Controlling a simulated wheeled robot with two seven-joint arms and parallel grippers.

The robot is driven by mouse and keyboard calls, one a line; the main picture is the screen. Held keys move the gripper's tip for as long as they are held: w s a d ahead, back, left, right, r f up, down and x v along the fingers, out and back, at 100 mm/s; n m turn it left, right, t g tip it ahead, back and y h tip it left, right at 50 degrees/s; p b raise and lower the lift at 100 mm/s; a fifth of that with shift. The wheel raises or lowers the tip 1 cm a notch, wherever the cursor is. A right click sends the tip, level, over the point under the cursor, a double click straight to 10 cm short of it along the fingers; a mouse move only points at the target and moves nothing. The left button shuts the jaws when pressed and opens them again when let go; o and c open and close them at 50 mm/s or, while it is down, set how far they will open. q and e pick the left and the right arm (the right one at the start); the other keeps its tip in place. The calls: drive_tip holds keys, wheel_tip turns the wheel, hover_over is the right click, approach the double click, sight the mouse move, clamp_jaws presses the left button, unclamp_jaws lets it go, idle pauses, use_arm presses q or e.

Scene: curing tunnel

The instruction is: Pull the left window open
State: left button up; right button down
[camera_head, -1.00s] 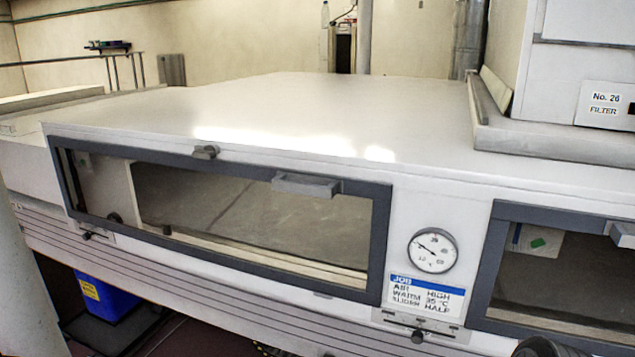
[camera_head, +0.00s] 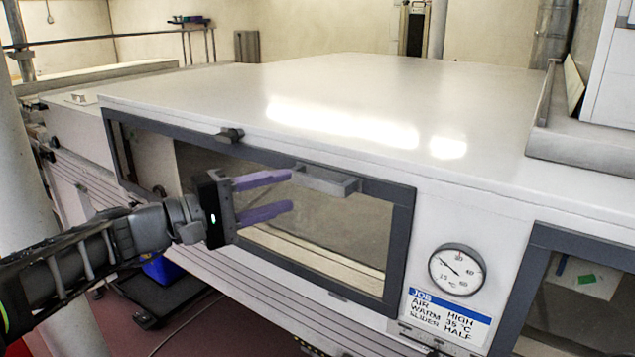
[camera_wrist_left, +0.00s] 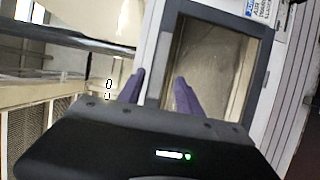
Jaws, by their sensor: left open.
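The left window (camera_head: 370,240) is a long glass pane in a dark grey frame on the front of the white tunnel. It looks shut. Its grey handle (camera_head: 328,180) sticks out from the top bar, right of the middle. My left gripper (camera_head: 291,193) is open, its two purple fingers apart and empty. In the head view its tips appear in front of the glass, just left of the handle; I cannot tell whether they touch anything. The left wrist view shows the fingers (camera_wrist_left: 158,80) pointing at the window frame (camera_wrist_left: 212,22). My right gripper is not in view.
A small dark catch (camera_head: 229,135) sits on the top edge of the frame. A round gauge (camera_head: 457,269) and a job label (camera_head: 448,305) are to the right, then a second window (camera_head: 590,290). A filter housing (camera_head: 590,140) stands on the top at the right.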

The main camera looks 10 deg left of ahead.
sight(313, 185)
use_arm(q)
drive_tip(key=p+x, duration=0.2)
drive_tip(key=x, duration=0.5)
drive_tip(key=shift+s+d, duration=0.15)
drive_tip(key=shift+w+d, duration=0.35)
drive_tip(key=shift+w, duration=0.05)
clamp_jaws()
drive_tip(key=shift+f, duration=0.1)
idle(0.9)
